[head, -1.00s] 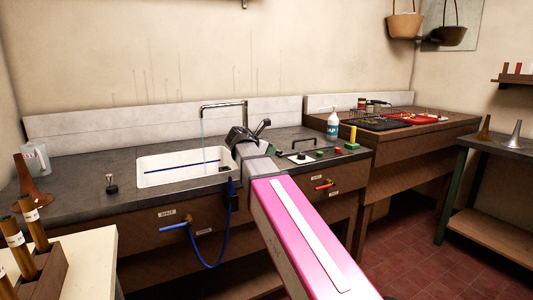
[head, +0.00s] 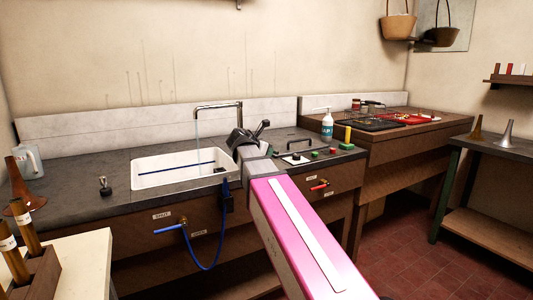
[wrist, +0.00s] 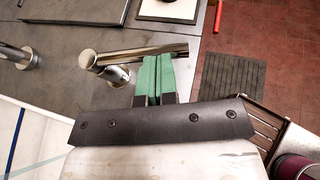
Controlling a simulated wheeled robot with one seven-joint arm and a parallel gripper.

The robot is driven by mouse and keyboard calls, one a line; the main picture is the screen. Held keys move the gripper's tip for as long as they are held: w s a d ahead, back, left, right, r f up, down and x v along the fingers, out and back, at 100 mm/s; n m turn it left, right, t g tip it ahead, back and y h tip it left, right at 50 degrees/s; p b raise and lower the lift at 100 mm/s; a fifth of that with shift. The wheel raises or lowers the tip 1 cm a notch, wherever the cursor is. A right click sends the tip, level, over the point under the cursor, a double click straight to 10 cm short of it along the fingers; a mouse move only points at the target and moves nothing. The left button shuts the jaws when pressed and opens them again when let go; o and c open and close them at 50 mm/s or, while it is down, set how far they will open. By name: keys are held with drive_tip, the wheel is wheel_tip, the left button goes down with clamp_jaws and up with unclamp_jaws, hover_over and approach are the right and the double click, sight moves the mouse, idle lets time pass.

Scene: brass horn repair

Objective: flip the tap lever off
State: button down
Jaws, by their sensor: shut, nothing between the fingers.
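The tap lever (wrist: 165,52) is a chrome bar on a short chrome post in the wrist view. My gripper (wrist: 152,58) has green fingertips pressed together, up against or just below the bar; contact is unclear. In the head view my gripper (head: 243,138) is beside the sink's right end, and I cannot make out the lever there. The tap spout (head: 220,106) arches over the white sink (head: 165,178), and a thin pale stream of water (head: 198,130) falls from it.
A blue hose (head: 205,268) hangs at the cabinet front by a blue-handled valve (head: 172,227). A red-handled valve (head: 320,186) is further right.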

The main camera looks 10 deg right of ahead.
drive_tip(key=d+n+t+y, duration=0.2)
drive_tip(key=shift+w+n, duration=0.2)
drive_tip(key=shift+n, duration=0.1)
drive_tip(key=shift+w+d, duration=0.75)
drive_tip(key=shift+d, duration=0.15)
drive_tip(key=shift+s+a, duration=0.1)
drive_tip(key=shift+s, duration=0.15)
drive_tip(key=s, duration=0.1)
drive_tip(key=s+a, duration=0.2)
drive_tip(key=s, duration=0.1)
drive_tip(key=s+d+v, duration=0.1)
drive_tip(key=v, duration=0.7)
drive_tip(key=shift+s+r, duration=0.3)
drive_tip(key=shift+s, duration=0.1)
